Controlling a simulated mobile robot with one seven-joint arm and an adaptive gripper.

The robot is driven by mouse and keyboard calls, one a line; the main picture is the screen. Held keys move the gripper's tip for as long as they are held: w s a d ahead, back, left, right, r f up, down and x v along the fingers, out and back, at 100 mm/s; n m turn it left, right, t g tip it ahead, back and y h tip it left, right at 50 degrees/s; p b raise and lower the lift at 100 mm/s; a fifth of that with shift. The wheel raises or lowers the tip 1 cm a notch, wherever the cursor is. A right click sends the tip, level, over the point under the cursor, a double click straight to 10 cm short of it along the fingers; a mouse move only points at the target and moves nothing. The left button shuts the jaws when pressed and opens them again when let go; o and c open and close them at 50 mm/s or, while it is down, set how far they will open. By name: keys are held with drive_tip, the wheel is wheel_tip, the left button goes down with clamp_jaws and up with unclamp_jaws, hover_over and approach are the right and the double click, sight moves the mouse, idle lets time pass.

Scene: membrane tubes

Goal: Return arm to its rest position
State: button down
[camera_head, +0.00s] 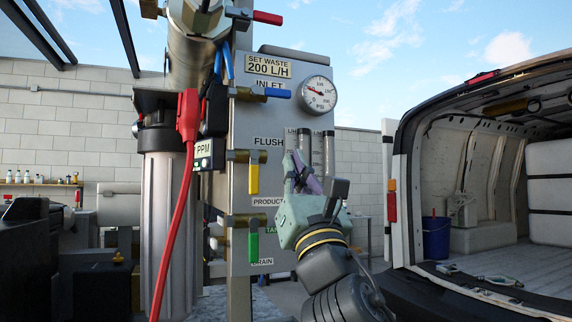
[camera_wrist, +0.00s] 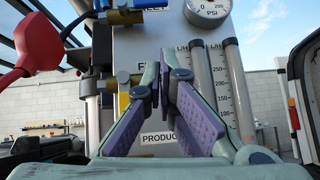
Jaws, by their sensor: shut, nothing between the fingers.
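My gripper (camera_head: 297,165) is in front of the grey control panel in the head view, pointing up, with green and purple fingers. My arm reaches up to it from the lower right. In the wrist view my gripper (camera_wrist: 166,75) has its two fingertips close together with nothing between them. The panel (camera_wrist: 140,40) stands beyond the fingers, with two clear flow tubes (camera_wrist: 236,85) to their right. My fingers and wrist hide part of the panel's lower right in the head view.
The panel carries a blue handle (camera_head: 277,93), a yellow handle (camera_head: 253,179), a green handle (camera_head: 253,246) and a pressure gauge (camera_head: 317,94). A red plug with cable (camera_head: 187,115) hangs left. An open van (camera_head: 480,200) with a blue bucket (camera_head: 436,237) stands right.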

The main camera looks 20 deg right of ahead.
drive_tip(key=shift+s+f, duration=0.15)
drive_tip(key=shift+f, duration=0.1)
